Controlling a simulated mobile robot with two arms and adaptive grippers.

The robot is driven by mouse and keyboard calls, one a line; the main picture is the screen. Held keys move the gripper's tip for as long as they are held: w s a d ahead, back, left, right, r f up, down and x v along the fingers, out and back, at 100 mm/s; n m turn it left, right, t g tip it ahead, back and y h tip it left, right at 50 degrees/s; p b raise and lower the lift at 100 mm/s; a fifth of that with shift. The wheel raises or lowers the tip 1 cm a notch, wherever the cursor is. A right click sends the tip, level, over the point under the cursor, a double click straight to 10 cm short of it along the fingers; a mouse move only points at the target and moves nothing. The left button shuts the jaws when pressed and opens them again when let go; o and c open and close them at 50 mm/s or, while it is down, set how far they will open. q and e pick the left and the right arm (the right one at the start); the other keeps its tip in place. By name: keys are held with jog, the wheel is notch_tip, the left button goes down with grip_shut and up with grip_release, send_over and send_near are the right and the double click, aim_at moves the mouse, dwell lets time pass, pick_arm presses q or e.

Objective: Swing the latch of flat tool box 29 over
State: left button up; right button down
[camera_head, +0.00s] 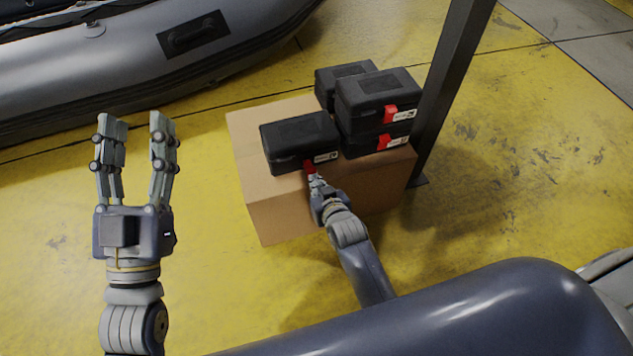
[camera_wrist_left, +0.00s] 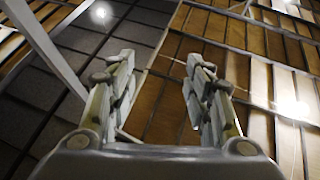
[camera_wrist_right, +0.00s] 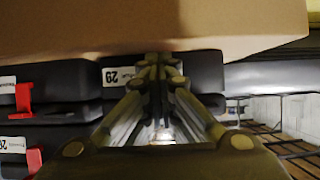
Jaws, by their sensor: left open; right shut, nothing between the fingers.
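Flat tool box 29 (camera_head: 298,131) is black and lies at the front left on top of a cardboard box. Its white label with 29 (camera_wrist_right: 122,77) shows in the right wrist view. Its red latch (camera_head: 309,167) shows at its front edge, left of the label in the head view. My right gripper (camera_head: 314,179) is shut and empty, its tips at or very near the latch; I cannot tell if they touch. In the right wrist view my right gripper (camera_wrist_right: 164,64) hides the latch. My left gripper (camera_head: 136,120) is open and empty, raised away from the boxes.
The cardboard box (camera_head: 275,212) stands on the yellow floor. More black tool boxes (camera_head: 376,91) with red latches are stacked right of box 29. A dark post (camera_head: 447,85) rises behind them on the right. A grey inflatable boat (camera_head: 130,62) lies at the back left.

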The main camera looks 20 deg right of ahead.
pick_arm(q)
jog(key=shift+w+a+f+g+y+p, duration=0.1)
jog(key=shift+w+f+g+y+p, duration=0.15)
jog(key=shift+f+g, duration=0.45)
jog(key=shift+w+f+g+y+p, duration=0.15)
jog(key=shift+w+f+g, duration=0.15)
jog(key=shift+f, duration=0.65)
jog(key=shift+w+a+f+g+y+p, duration=0.1)
jog(key=shift+w+f+g+y, duration=0.15)
jog(key=shift+f+g, duration=0.45)
jog(key=shift+w+f, duration=0.1)
jog(key=shift+f, duration=0.05)
notch_tip(320, 180, down, 9)
jog(key=a+g+y+p, duration=0.1)
jog(key=g+p, duration=0.1)
jog(key=g, duration=0.2)
jog(key=shift+s+a+g, duration=0.15)
jog(key=shift+s+g, duration=0.15)
dwell(0.6)
jog(key=shift+y, duration=0.25)
